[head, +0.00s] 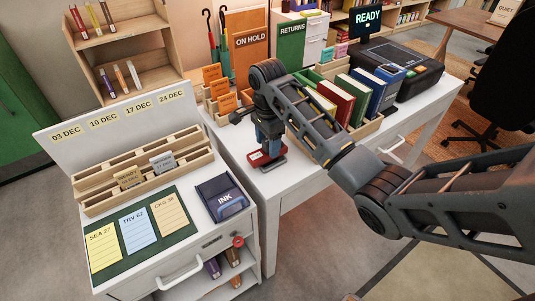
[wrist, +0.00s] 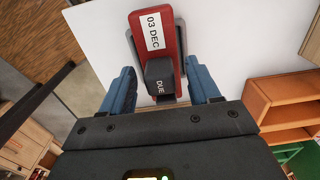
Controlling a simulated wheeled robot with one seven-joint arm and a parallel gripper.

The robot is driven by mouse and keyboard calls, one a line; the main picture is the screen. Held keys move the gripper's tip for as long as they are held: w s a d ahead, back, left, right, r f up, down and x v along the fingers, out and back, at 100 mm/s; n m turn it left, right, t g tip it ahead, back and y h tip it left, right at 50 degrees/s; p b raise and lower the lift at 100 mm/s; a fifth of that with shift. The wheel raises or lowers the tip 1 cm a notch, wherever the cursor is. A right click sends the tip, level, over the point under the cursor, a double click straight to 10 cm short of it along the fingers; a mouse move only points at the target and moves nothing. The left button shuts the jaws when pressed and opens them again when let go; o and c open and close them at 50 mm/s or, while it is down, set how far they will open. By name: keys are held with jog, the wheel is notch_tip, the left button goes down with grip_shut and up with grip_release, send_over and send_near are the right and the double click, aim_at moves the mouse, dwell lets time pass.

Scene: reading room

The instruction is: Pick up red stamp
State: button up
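The red stamp (head: 267,158) stands on the white table near its left front edge, below my gripper (head: 269,138). In the wrist view the red stamp (wrist: 152,32) shows a white "03 DEC" label and a black part marked "DUE". My gripper (wrist: 160,68) is open, with one blue finger on each side of the stamp's black part. Gaps show between the fingers and the stamp, and nothing is held.
Upright books (head: 337,98) in a wooden holder and a black machine (head: 405,75) stand on the table to the right. A white cart (head: 240,228) at left carries a dark ink box (head: 222,197), coloured cards and a wooden card rack (head: 143,172).

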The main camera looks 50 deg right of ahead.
grip_shut()
dwell(0.3)
jog(key=shift+r, duration=0.15)
notch_tip(320, 180, up, 8)
jog(key=p, duration=0.3)
jog(key=shift+r, duration=0.1)
jog(key=shift+r+p, duration=0.8)
jog(key=shift+r, duration=0.05)
